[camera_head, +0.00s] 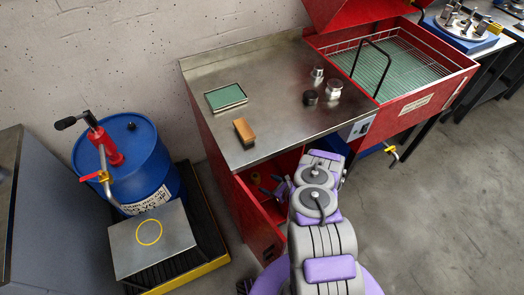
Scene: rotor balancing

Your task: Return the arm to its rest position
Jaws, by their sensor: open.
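My grey and purple arm rises from the bottom of the camera_head view, right of centre, and stands in front of the red workbench. My gripper (273,188) shows small and partly hidden at the left side of the arm, below the bench's front edge and by the open red cabinet. Its jaws are open, and I see nothing held between them.
The steel benchtop (290,120) bears a green-topped tray (226,97), a brown block (244,132) and several small metal parts. A red wash basin (425,100) joins it at right. A blue drum (128,160) and steel plate (153,240) stand left. Floor at right is clear.

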